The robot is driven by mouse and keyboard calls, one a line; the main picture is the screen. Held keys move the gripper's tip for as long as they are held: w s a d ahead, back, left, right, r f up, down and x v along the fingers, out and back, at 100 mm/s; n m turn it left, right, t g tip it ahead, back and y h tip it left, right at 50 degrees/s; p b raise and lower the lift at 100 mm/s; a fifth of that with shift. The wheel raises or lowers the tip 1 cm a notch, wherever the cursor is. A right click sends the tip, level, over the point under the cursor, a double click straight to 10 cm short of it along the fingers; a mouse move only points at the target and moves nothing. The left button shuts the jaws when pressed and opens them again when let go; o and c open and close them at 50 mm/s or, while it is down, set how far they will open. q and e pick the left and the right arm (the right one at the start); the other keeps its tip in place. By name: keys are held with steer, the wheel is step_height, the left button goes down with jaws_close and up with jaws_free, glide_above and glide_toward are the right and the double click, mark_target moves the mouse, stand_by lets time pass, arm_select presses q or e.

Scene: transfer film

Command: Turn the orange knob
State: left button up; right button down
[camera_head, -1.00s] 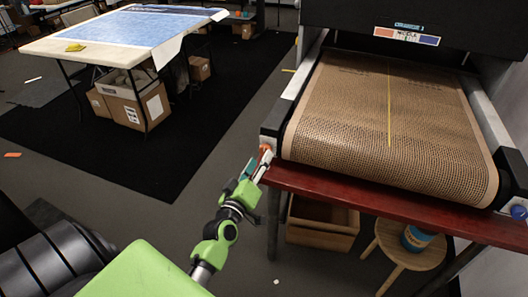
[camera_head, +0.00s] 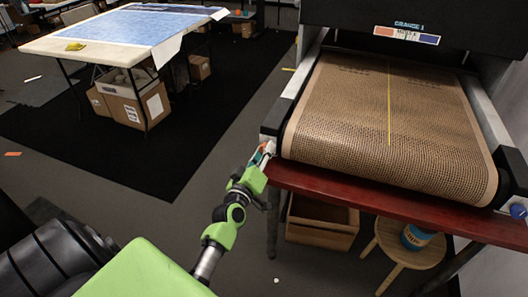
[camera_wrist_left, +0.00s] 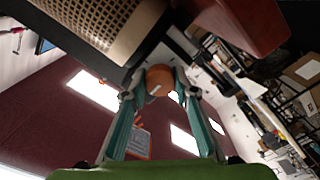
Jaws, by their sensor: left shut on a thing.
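The orange knob (camera_wrist_left: 160,79) is on the near left corner of the conveyor dryer, and shows between my fingertips in the left wrist view. In the head view it is mostly hidden by the fingers, with only a bit of orange at the corner. My left gripper (camera_head: 264,152) reaches up to that corner with its green arm from below. It also shows in the left wrist view (camera_wrist_left: 157,92), where its two teal fingers stand on either side of the knob and are shut on it. My right gripper is not in view.
The brown mesh conveyor belt (camera_head: 390,125) lies above a red-brown frame (camera_head: 350,195). A wooden crate (camera_head: 322,232) and a round stool (camera_head: 405,252) with a blue tub (camera_head: 416,238) stand below. A blue-topped table (camera_head: 130,30) stands at the back left. A blue knob (camera_head: 518,211) is at the right.

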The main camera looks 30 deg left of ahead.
arm_select(q)
steer(key=shift+m+p, duration=0.45)
steer(key=shift+m, duration=0.15)
steer(key=m+p, duration=0.2)
steer(key=m, duration=0.1)
steer(key=shift+r, duration=0.1)
steer(key=m+p, duration=0.2)
steer(key=m, duration=0.3)
steer(key=shift+m, duration=0.3)
steer(key=m+p, duration=0.1)
steer(key=m, duration=0.2)
steer(key=shift+m, duration=2.5)
steer(key=o, duration=1.1)
